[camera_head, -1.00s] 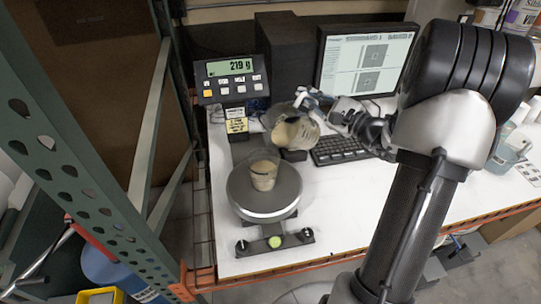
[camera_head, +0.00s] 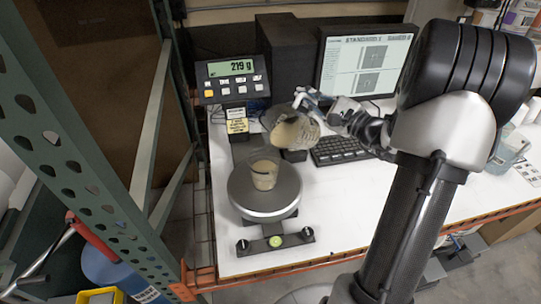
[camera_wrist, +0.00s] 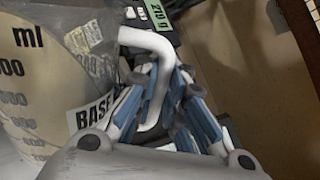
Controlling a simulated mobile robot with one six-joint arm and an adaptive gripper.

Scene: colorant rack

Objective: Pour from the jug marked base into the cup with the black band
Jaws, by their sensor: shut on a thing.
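The jug marked BASE (camera_head: 292,130) is clear and holds a beige liquid. It is tilted to the left above and behind the cup, its mouth toward the scale. My gripper (camera_head: 318,99) is shut on the jug's white handle. In the wrist view, the fingers (camera_wrist: 168,100) close around the handle beside the jug (camera_wrist: 50,75) and its BASE label. A clear cup (camera_head: 265,173) stands upright on the round scale plate (camera_head: 264,203) with beige liquid in it. I cannot make out a black band on the cup, and no falling stream is clear.
The scale display (camera_head: 233,75) behind the plate reads 219 g. A green rack post (camera_head: 75,140) stands at the left. The white table (camera_head: 350,205) is clear at front right.

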